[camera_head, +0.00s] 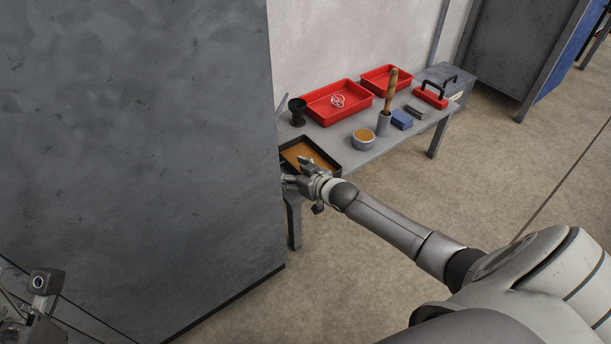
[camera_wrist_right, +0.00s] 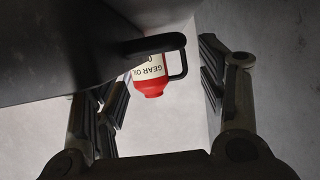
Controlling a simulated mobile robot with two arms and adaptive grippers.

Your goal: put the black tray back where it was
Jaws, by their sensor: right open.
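The black tray (camera_head: 328,148), with an orange-brown inside, is at the near left end of the grey table (camera_head: 385,146). The tall grey panel covers its left part. My right gripper (camera_head: 296,181) is at the tray's near side, and the head view does not show clear contact. In the right wrist view my right gripper (camera_wrist_right: 160,95) has its fingers apart. A large dark surface, likely the tray's underside (camera_wrist_right: 60,45), fills the upper left, above the left finger. I see no grip on it. Of my left arm only a wrist part shows at the lower left; its fingers cannot be made out.
A gear oil bottle (camera_wrist_right: 152,78) shows in the wrist view. The panel (camera_head: 150,150) blocks the left.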

